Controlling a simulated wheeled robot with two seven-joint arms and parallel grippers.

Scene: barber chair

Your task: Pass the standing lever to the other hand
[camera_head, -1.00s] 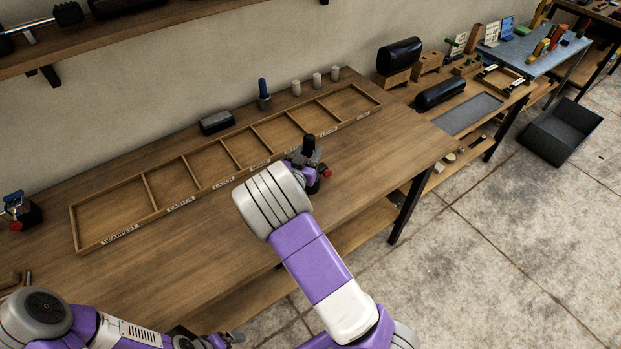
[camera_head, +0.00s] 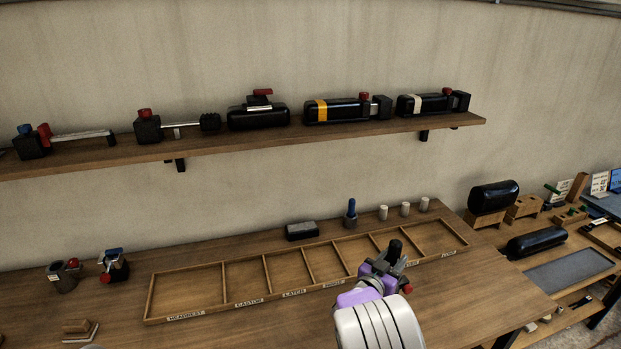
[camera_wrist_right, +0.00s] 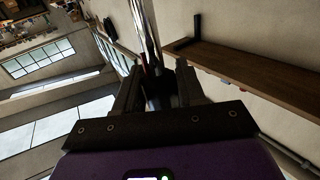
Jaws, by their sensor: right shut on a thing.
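My right gripper (camera_head: 384,266) is raised over the front edge of the label tray, near its right half. It is shut on a dark lever (camera_head: 395,249), whose black end stands up above the fingers and whose red knob (camera_head: 407,288) shows at the right. In the right wrist view, the two fingers (camera_wrist_right: 158,90) close around a dark part, with a shiny metal bar (camera_wrist_right: 144,32) running up from it. Much of the lever is hidden by my gripper and wrist. My left gripper is not in view.
A wooden tray (camera_head: 147,300) with labelled, empty compartments lies on the bench. A blue-handled tool (camera_head: 350,212), a dark block (camera_head: 302,231) and pale pegs (camera_head: 383,212) stand behind it. Small devices (camera_head: 113,265) sit at left. A wall shelf (camera_head: 250,140) holds several mechanisms.

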